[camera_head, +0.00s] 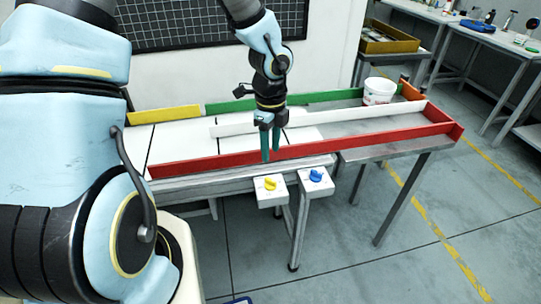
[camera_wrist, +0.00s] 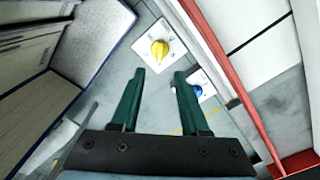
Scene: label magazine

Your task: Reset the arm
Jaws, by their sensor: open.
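My gripper (camera_head: 270,146) hangs from my arm with its green fingers pointing down, in front of the red rail at the near edge of the conveyor table. In the wrist view my gripper (camera_wrist: 158,78) shows its two green fingers apart with nothing between them. A yellow knob (camera_head: 270,183) on a white box sits below the gripper in the head view, and a blue knob (camera_head: 316,175) on a second white box is to its right. In the wrist view the yellow knob (camera_wrist: 160,50) is beyond the fingertips and the blue knob (camera_wrist: 197,91) is beside the right finger.
The red rail (camera_head: 310,144) runs along the table's near edge. A white divider (camera_head: 350,118) lies behind it. A white bucket (camera_head: 379,92) stands at the table's far right. A side table with a yellow tray (camera_head: 389,46) is behind. The floor (camera_head: 420,200) at right is clear.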

